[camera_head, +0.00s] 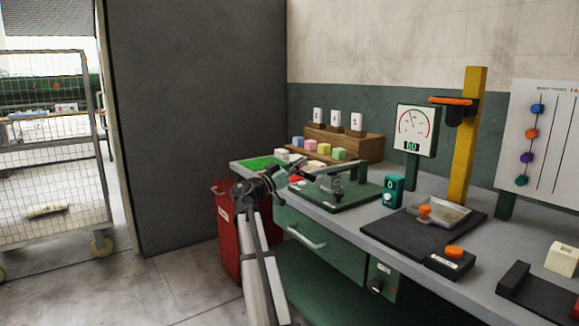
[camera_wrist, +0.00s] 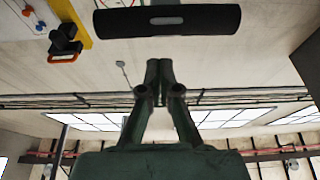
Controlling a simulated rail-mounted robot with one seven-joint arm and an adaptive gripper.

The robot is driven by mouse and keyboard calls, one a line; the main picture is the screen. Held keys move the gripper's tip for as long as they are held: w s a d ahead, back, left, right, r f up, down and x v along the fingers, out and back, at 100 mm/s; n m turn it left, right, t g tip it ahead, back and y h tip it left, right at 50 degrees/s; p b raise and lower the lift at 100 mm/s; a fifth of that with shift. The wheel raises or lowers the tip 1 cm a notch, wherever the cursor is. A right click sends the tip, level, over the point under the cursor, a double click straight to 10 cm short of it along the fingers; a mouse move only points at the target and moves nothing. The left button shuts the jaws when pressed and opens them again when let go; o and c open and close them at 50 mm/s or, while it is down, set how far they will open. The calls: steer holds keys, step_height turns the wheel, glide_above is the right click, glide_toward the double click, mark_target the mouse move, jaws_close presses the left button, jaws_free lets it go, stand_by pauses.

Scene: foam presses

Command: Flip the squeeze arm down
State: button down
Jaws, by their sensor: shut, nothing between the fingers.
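A small press on a green base plate (camera_head: 343,197) stands on the bench in the head view. Its grey and green upper parts (camera_head: 333,180) are small and partly hard to tell from my gripper. My gripper (camera_head: 298,171) is at the left side of this press. In the wrist view my gripper (camera_wrist: 160,70) has its two fingertips together, with nothing between them. A dark horizontal bar (camera_wrist: 120,22) with a grey patch crosses the top of the wrist view, apart from the fingertips in the picture. It looks like the squeeze arm, but I cannot tell for sure.
A wooden rack with coloured foam blocks (camera_head: 339,154) stands behind the press. To the right are a dial gauge (camera_head: 414,130), a teal counter (camera_head: 393,191) and a yellow post (camera_head: 469,130) with an orange handle. A red bin (camera_head: 224,225) stands left of the bench.

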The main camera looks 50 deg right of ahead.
mark_target(304, 176)
step_height(304, 176, down, 4)
steer(key=shift+a+r+b, duration=0.1)
steer(key=shift+r+b, duration=0.05)
steer(key=shift+b, duration=1)
steer(key=shift+s+a+f+b, duration=0.1)
steer(key=shift+f+b, duration=0.2)
steer(key=shift+f, duration=0.1)
steer(key=shift+s+a+f+b, duration=0.1)
steer(key=shift+f+b, duration=0.15)
steer(key=shift+f, duration=0.15)
step_height(304, 176, up, 6)
steer(key=a, duration=0.1)
steer(key=f+p+v, duration=0.2)
steer(key=v, duration=0.8)
steer(key=shift+d, duration=0.35)
steer(key=shift+w, duration=0.1)
